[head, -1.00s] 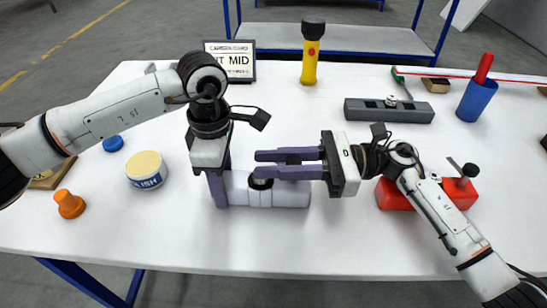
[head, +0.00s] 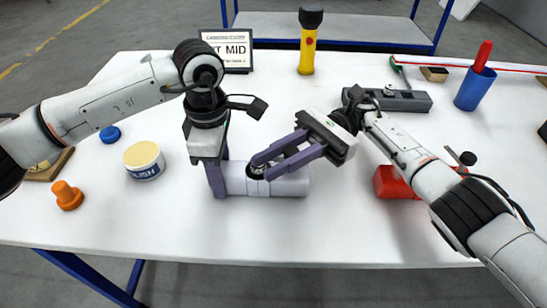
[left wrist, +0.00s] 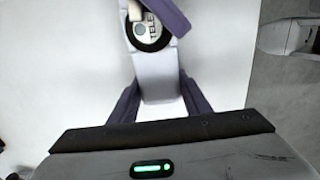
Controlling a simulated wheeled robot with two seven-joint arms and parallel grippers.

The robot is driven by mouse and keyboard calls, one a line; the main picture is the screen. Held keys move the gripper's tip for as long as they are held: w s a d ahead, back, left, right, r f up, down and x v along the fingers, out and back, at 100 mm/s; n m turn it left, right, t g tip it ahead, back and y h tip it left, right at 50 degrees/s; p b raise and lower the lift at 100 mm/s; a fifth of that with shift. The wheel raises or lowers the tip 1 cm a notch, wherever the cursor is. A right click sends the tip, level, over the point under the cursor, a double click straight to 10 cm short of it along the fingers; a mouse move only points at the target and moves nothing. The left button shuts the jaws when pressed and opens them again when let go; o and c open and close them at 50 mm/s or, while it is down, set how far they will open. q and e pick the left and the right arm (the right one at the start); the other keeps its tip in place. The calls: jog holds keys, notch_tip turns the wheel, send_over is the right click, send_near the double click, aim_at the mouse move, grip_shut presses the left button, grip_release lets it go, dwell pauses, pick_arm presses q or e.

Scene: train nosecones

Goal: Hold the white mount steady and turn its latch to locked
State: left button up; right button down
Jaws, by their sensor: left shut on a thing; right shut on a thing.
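The white mount (head: 290,184) lies on the white table as a long, pale block. My left gripper (head: 218,182) points down and is shut on its left end. The latch (head: 256,171) is a dark round piece with a light centre on the mount's middle. It also shows in the left wrist view (left wrist: 150,33) as a black ring around a light face with small marks. My right gripper (head: 262,166) comes in from the right at a slant and is shut on the latch, its purple fingers partly covering it. I cannot read the latch's position.
A cream tin (head: 144,161), an orange cone-like piece (head: 67,195) and a blue cap (head: 110,134) are at left. A sign (head: 229,50), yellow flashlight (head: 309,42), grey block (head: 405,100) and blue cup (head: 474,90) stand behind. A red block (head: 388,183) is partly behind my right arm.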

jog(key=shift+f, duration=0.15)
jog(key=c, duration=1.5)
grip_release()
